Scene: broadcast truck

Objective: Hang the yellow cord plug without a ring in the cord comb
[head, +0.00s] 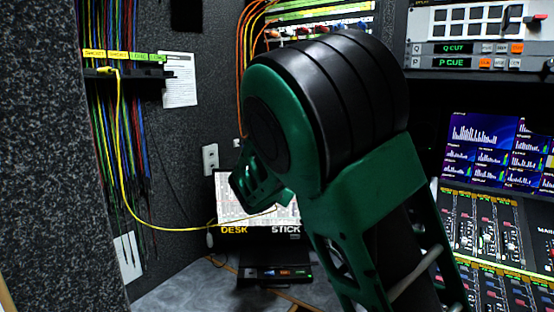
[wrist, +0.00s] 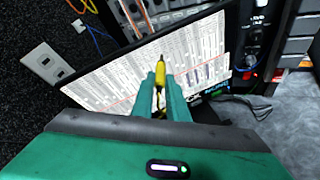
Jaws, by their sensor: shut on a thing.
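In the wrist view my gripper (wrist: 160,85) is shut on a yellow plug (wrist: 160,76), its dark tip pointing away from me. I cannot make out a ring on it. In the head view the cord comb (head: 150,73) is a dark bar on the left wall under yellow-green labels. A yellow plug end (head: 108,70) sits at the comb's left part. A yellow cord (head: 121,190) hangs from there and sweeps right toward my gripper. My arm hides the fingertips in the head view; my gripper is right of and below the comb.
Several coloured cords (head: 125,130) hang below the comb, with a paper sheet (head: 180,80) beside it. A lit screen (head: 230,195) stands behind my gripper above a grey desk (head: 190,290). A wall outlet (head: 210,160) lies between. Mixing consoles (head: 500,230) fill the right.

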